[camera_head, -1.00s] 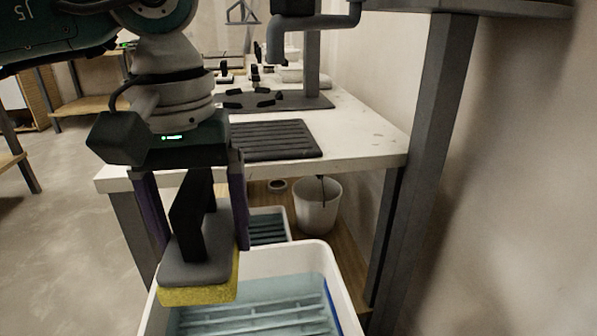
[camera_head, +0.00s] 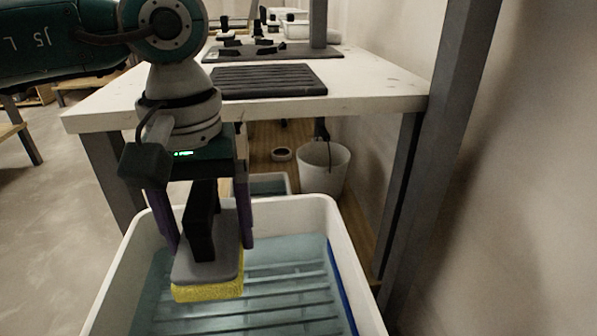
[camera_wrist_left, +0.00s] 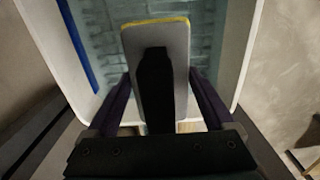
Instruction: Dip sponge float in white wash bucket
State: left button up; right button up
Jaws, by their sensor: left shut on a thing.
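The sponge float has a grey plate (camera_head: 222,262), a black upright handle (camera_head: 201,222) and a yellow sponge underside (camera_head: 208,291). My left gripper (camera_head: 206,240) is shut on the handle, with its purple fingers on either side. The white wash bucket (camera_head: 338,222) is a large open tub with bluish water and a ribbed rack (camera_head: 285,290) inside. The float hangs over the tub, sponge down; I cannot tell whether the sponge touches the water. In the left wrist view the float's plate (camera_wrist_left: 179,62) lies over the tub's water (camera_wrist_left: 105,40). My right gripper is not in view.
A white worktable (camera_head: 375,88) with a black ribbed mat (camera_head: 268,80) stands behind the tub. A small round bucket (camera_head: 323,170) and another tray (camera_head: 262,185) sit on the wooden shelf below. A grey post (camera_head: 455,110) and wall bound the right side.

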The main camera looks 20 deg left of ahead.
aim_at(200, 192)
pick_arm(q)
notch_tip(200, 192, down, 14)
jog(key=b, duration=1.2)
jog(key=shift+f, duration=0.1)
dwell(0.6)
notch_tip(200, 192, up, 20)
jog(key=p, duration=1.5)
jog(key=shift+f, duration=0.15)
